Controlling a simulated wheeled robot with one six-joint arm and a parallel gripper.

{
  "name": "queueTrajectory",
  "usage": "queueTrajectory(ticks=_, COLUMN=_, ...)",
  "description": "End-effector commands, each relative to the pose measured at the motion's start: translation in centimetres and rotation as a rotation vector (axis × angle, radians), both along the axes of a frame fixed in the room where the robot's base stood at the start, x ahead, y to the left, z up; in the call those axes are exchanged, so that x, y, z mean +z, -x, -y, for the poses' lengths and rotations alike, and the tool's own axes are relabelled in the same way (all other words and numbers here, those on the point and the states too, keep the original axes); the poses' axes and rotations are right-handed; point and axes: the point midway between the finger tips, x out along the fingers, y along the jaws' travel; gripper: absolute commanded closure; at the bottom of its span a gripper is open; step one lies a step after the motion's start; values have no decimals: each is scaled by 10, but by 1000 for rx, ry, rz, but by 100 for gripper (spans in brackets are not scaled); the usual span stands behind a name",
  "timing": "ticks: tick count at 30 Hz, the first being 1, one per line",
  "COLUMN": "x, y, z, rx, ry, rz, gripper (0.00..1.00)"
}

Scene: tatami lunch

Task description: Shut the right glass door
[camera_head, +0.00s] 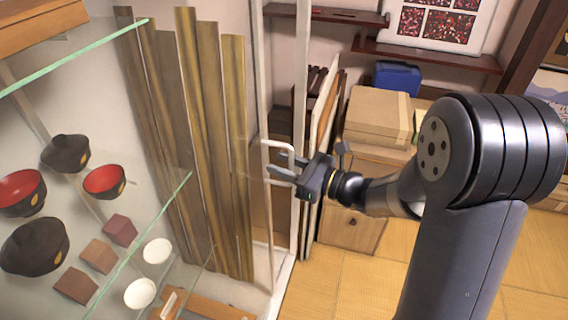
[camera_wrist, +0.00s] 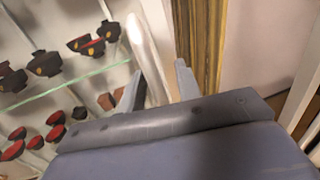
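The right glass door has a pale frame (camera_head: 301,95) and stands seen at a steep angle at the right of the display cabinet; how far open it is I cannot tell. Its white bar handle (camera_head: 278,144) sticks out at mid height. My gripper (camera_head: 272,174) is at the handle with its fingers apart. In the wrist view the handle (camera_wrist: 146,48) runs down to between the two fingertips (camera_wrist: 158,84). A gap seems to show beside the bar, so the fingers do not look closed on it. Contact is hard to tell.
Glass shelves (camera_head: 130,249) hold dark and red bowls, white cups and small boxes. Tall wooden boards (camera_head: 190,150) stand inside the cabinet. Cardboard boxes (camera_head: 378,117), a blue case (camera_head: 396,77) and a wooden drawer unit (camera_head: 351,231) stand behind my arm. Tatami floor (camera_head: 335,290) is clear in front.

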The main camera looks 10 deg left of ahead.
Motion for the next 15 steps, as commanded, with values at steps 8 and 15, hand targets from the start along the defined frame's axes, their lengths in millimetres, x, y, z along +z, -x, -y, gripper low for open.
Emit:
queueTrajectory(ticks=8, x=0, y=0, z=0, rx=0, ry=0, rz=0, gripper=90)
queueTrajectory(ticks=15, x=0, y=0, z=0, rx=0, ry=0, rz=0, gripper=100)
